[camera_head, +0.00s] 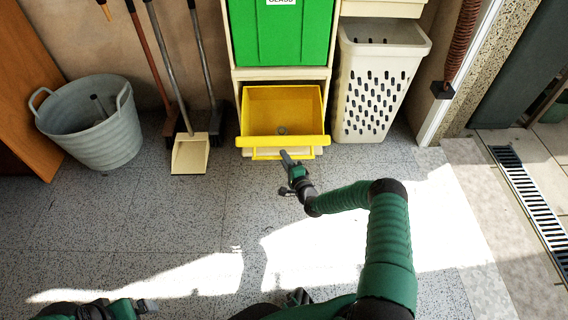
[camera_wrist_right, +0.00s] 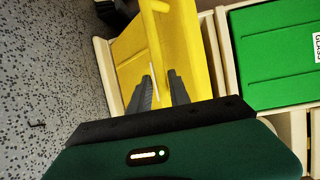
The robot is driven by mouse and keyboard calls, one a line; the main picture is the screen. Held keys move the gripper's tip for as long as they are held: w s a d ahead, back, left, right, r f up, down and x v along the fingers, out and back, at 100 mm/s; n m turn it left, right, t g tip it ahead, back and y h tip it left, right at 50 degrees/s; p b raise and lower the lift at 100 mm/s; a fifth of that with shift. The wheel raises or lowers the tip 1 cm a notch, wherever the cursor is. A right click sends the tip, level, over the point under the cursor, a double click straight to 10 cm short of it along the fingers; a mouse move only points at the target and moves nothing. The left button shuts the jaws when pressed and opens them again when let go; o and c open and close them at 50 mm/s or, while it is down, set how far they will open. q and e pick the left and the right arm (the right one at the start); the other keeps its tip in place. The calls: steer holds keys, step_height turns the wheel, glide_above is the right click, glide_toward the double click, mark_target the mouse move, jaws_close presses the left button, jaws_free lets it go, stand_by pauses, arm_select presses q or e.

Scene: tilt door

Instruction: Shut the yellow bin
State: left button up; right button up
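The yellow bin (camera_head: 284,110) is tilted open at the bottom of the cabinet, its inside showing from above. A yellow handle bar (camera_head: 262,153) runs below its front rim. My right gripper (camera_head: 287,158) is just in front of the bin, at the right part of the handle. In the right wrist view its two dark fingers (camera_wrist_right: 161,82) are apart, with the yellow bin (camera_wrist_right: 165,45) beyond them. Whether they touch the handle I cannot tell. My left gripper (camera_head: 145,306) is low at the bottom left, far from the bin; its finger gap is unclear.
A green glass bin (camera_head: 280,35) sits above the yellow bin and also shows in the wrist view (camera_wrist_right: 275,50). A perforated cream basket (camera_head: 375,85) stands right. A dustpan (camera_head: 190,153), brooms and a grey tub (camera_head: 95,130) stand left. The floor in front is clear.

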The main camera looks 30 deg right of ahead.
steer(key=shift+w, duration=0.3)
steer(key=shift+c, duration=0.2)
jaws_close()
steer(key=shift+s+f, duration=0.1)
steer(key=shift+f, duration=0.05)
stand_by(0.9)
